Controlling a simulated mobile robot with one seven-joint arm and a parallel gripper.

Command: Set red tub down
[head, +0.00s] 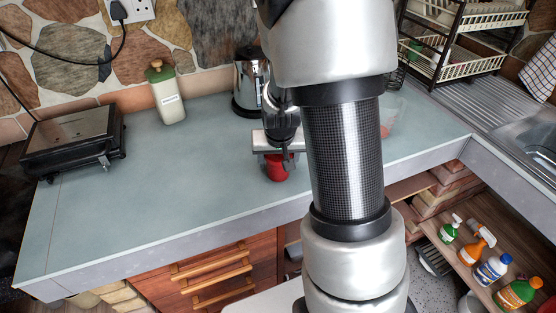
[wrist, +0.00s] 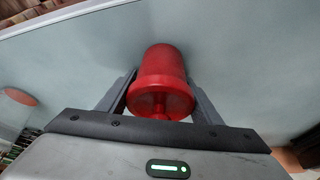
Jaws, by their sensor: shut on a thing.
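The red tub (head: 277,168) is in my gripper, just above or on the blue-grey counter (head: 210,170) near its front edge; I cannot tell whether its base touches. In the wrist view the red tub (wrist: 162,82) sits between the two fingers, its knobbed end towards the camera. My gripper (head: 279,152) is shut on it and points down; its fingers also show in the wrist view (wrist: 160,100), one on each side of the tub. My arm hides part of the counter to the right.
A black grill (head: 72,145) stands at the left and a cream canister with a green lid (head: 167,95) at the back. A kettle (head: 248,85) stands behind my gripper. A translucent container (head: 391,112) is right of my arm.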

